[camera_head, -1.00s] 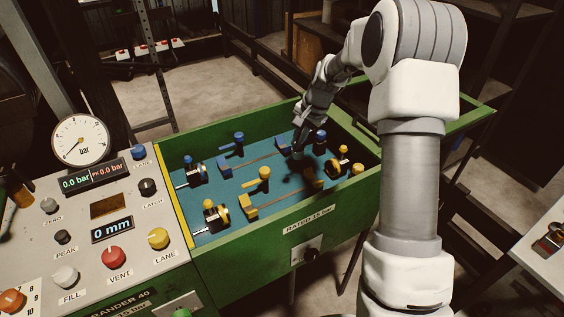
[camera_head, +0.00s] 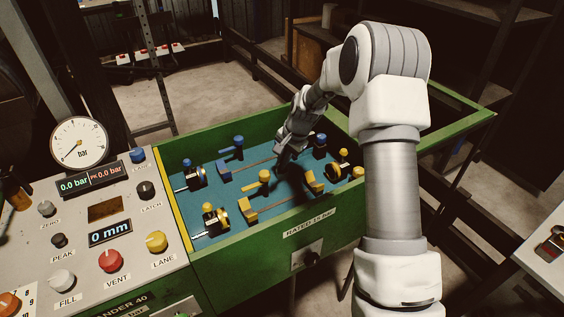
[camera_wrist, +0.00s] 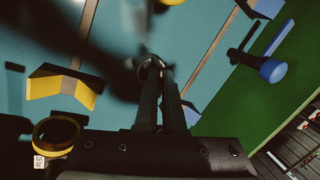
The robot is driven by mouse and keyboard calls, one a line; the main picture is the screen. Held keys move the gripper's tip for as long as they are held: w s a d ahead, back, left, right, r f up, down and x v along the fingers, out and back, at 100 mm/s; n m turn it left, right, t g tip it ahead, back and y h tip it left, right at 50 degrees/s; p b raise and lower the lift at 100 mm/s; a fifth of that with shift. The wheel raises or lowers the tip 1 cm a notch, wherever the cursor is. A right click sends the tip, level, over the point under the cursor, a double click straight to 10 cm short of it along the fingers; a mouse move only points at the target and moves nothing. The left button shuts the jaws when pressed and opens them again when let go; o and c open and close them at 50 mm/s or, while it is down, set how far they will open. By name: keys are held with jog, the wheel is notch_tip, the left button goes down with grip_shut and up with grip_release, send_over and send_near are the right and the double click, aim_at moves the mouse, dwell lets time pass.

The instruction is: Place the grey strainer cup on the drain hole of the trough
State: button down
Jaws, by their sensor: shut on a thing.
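My gripper (camera_head: 283,163) is low inside the green-walled trough (camera_head: 232,255), over its teal floor, near the middle. In the wrist view my gripper (camera_wrist: 153,72) points at the floor, its dark fingers close together on a small grey rounded thing, which appears to be the strainer cup (camera_wrist: 148,64). The fingers cover much of the cup, and I cannot tell whether it touches the floor. The drain hole cannot be made out in either view; the gripper and its shadow darken the floor there.
Yellow angled blocks (camera_head: 314,182), blue-knobbed posts (camera_head: 320,143) and thin rods (camera_head: 286,201) stand around my gripper in the trough. One yellow block (camera_wrist: 62,87) is left of my fingers in the wrist view. A control panel (camera_head: 85,235) adjoins the trough's left end.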

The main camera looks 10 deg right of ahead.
jog(key=c, duration=1)
grip_release()
jog(key=shift+f, duration=0.1)
